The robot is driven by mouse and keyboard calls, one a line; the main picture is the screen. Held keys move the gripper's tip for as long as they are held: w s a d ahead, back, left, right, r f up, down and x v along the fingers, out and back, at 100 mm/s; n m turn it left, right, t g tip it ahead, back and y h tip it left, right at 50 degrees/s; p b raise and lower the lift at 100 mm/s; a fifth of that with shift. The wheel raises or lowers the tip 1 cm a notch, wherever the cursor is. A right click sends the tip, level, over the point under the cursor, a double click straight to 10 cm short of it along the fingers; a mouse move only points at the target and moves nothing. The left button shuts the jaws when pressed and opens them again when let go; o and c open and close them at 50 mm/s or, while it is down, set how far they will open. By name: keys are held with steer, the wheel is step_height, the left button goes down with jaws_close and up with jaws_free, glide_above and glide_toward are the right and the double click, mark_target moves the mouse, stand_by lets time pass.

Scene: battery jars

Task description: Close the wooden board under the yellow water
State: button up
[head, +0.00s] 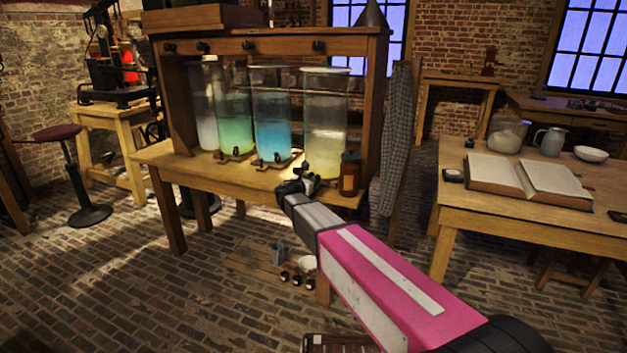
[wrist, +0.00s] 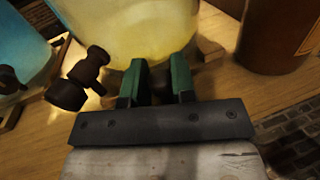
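The jar of yellow water (head: 326,115) stands at the right end of the row of jars on the wooden bench; its lower part fills the top of the wrist view (wrist: 125,30). A piece of wooden board (wrist: 209,51) shows at the jar's base, right of my fingers; the rest is hidden. A dark tap (wrist: 82,80) is left of my fingers. My gripper (head: 300,180) is in front of the yellow jar's base. In the wrist view its two green-lined fingers (wrist: 158,82) are apart, with dark space between them; contact with the board cannot be told.
Blue (head: 272,125) and green (head: 235,122) jars with taps stand left of the yellow one. A brown bottle (head: 349,174) stands close on the right. The bench's front edge (head: 225,185) is below my gripper. A table with an open book (head: 525,177) is at the right.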

steer(key=w+d, duration=0.1)
steer(key=w, duration=0.1)
steer(key=w+d, duration=0.1)
steer(key=w, duration=0.2)
steer(key=w+d, duration=0.1)
steer(key=w, duration=0.2)
jaws_close()
steer(key=o, duration=0.9)
jaws_free()
steer(key=shift+w, duration=0.1)
steer(key=shift+c, duration=0.2)
steer(key=v, duration=1)
steer(key=shift+s+a, duration=0.25)
steer(key=shift+s, duration=0.1)
steer(key=shift+s, duration=0.1)
